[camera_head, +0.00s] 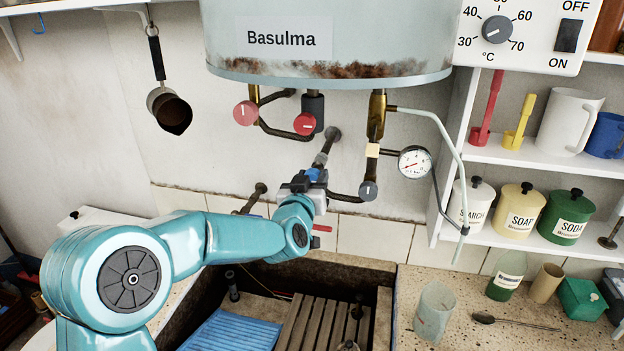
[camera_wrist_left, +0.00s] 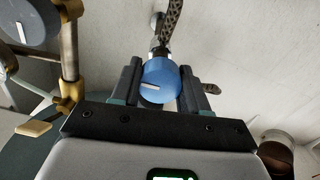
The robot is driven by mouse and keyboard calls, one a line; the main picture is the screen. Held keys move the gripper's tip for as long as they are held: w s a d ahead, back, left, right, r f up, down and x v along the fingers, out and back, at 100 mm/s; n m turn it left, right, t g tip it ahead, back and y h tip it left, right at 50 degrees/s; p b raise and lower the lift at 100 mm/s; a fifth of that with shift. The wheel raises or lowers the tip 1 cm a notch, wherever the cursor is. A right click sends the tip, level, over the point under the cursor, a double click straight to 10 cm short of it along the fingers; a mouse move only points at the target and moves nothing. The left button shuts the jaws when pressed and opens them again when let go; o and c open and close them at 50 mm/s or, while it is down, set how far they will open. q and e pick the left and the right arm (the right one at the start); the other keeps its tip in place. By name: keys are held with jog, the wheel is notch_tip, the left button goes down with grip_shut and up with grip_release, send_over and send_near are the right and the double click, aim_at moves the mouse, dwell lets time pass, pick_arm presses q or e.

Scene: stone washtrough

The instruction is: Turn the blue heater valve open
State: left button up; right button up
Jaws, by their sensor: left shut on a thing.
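The blue heater valve (camera_wrist_left: 160,82) is a round knob with a white mark, on a pipe under the heater. In the left wrist view it sits between the two dark fingers of my left gripper (camera_wrist_left: 160,90), which is shut on it. In the head view the knob (camera_head: 316,175) shows only in part, mostly covered by my left gripper (camera_head: 310,182). The white mark lies nearly level in the left wrist view. The heater (camera_head: 340,20) is a pale tank with rust along its lower edge. My right gripper is not in view.
Two red knobs (camera_head: 246,113) (camera_head: 305,124) and a grey knob (camera_head: 368,190) hang on nearby pipes. A pressure gauge (camera_head: 414,162) is to the right. The stone trough (camera_head: 275,273) lies below. Shelves (camera_head: 530,155) with jars stand at the right.

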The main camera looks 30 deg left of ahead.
pick_arm(q)
jog(key=shift+f+n+b, duration=0.1)
jog(key=shift+n+b, duration=0.2)
jog(key=shift+b, duration=0.4)
jog(key=n+b, duration=0.6)
jog(key=b, duration=0.2)
jog(key=shift+n, duration=0.3)
jog(key=n+b, duration=0.2)
jog(key=shift+n, duration=0.3)
jog(key=n+b, duration=0.2)
jog(key=n, duration=0.2)
jog(key=shift+w+r, duration=0.1)
jog(key=shift+r, duration=0.1)
jog(key=shift+r+n+b, duration=0.15)
jog(key=shift+n+b, duration=0.8)
jog(key=shift+n, duration=1.05)
